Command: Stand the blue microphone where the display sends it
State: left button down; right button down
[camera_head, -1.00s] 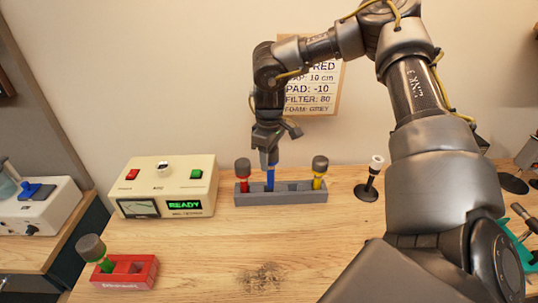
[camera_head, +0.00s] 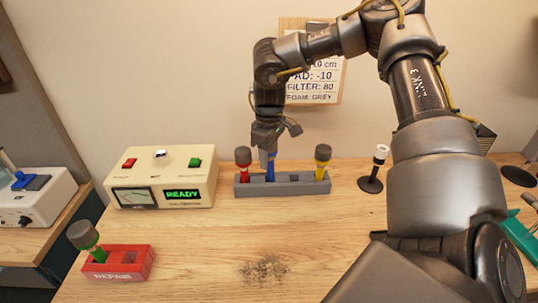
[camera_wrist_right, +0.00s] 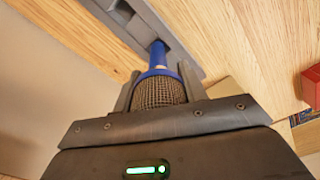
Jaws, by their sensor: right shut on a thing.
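The blue microphone (camera_head: 270,170) stands upright with its lower end in a slot of the grey rack (camera_head: 284,188). My right gripper (camera_head: 267,149) is above the rack, shut on the microphone's dark mesh head. In the right wrist view the blue handle (camera_wrist_right: 158,57) runs down into the grey rack, and the mesh head (camera_wrist_right: 160,93) sits between the fingers. A red microphone (camera_head: 244,164) and a yellow one (camera_head: 322,164) stand in the same rack on either side. The green display (camera_head: 183,194) on the cream box reads READY. My left gripper is not in view.
A red block marked REPAIR (camera_head: 121,272) at the front left holds a tilted green microphone (camera_head: 87,240). A small black stand with a white top (camera_head: 378,163) is right of the rack. A settings sheet (camera_head: 312,82) hangs behind my arm.

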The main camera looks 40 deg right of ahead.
jog(key=c, duration=1.1)
grip_release()
jog(key=shift+s+f+g, duration=0.3)
jog(key=shift+s+f, duration=0.15)
jog(key=shift+f, duration=0.35)
jog(key=shift+o, duration=1)
jog(key=shift+w+d+f, duration=0.1)
jog(key=shift+w+f, duration=0.05)
jog(key=shift+w, duration=0.1)
jog(key=shift+o, duration=0.9)
jog(key=shift+w+d+f, duration=0.1)
jog(key=shift+w+d, duration=0.1)
jog(key=shift+w, duration=0.2)
jog(key=shift+s+a+r, duration=0.15)
jog(key=shift+s+r, duration=0.1)
jog(key=shift+r, duration=0.35)
notch_tip(320, 180, up, 9)
jog(key=shift+w+f+b, duration=0.1)
jog(key=shift+f+b, duration=0.1)
jog(key=shift+b, duration=0.7)
jog(key=shift+r, duration=0.65)
